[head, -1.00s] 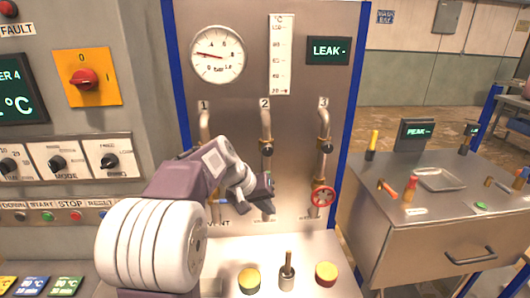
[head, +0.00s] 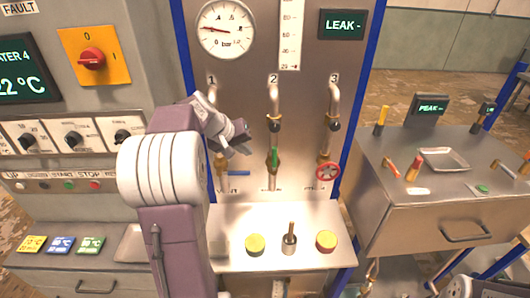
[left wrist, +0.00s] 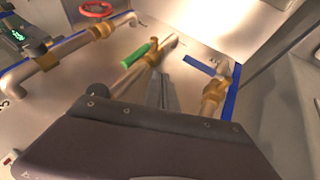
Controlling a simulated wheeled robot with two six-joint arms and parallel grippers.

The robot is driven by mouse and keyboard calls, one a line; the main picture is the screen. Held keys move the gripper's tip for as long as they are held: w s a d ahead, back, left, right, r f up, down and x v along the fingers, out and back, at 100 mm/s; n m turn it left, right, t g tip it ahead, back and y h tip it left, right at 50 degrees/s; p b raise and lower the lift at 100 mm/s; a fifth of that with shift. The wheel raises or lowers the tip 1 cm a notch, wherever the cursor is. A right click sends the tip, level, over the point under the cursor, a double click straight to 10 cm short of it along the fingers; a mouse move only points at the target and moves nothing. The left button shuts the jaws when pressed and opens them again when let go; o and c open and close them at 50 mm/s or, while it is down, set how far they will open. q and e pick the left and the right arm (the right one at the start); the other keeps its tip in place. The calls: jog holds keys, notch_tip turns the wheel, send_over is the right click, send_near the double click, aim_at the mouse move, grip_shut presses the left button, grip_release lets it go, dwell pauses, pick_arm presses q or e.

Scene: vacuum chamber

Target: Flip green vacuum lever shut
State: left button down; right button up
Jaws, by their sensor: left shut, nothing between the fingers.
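The green lever (head: 275,157) stands upright along the valve on pipe 2 (head: 274,105) in the head view. In the left wrist view the green lever (left wrist: 139,55) lies roughly parallel to its pipe, beside the brass valve body (left wrist: 155,54). My left gripper (head: 246,137) is shut and empty, up and to the left of the lever. In the left wrist view its fingertips (left wrist: 163,78) appear just below the valve and apart from the green handle; exact depth is unclear.
A blue lever (head: 236,173) points sideways on pipe 1, and a red handwheel (head: 328,171) is on pipe 3. A metal bench (head: 440,190) stands to the right.

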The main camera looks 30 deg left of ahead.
aim_at(274, 157)
pick_arm(q)
jog(key=w+d+f+p, duration=0.3)
jog(key=w+f, duration=0.1)
jog(key=w, duration=0.2)
jog(key=shift+d+f, duration=0.15)
jog(key=shift+d, duration=0.15)
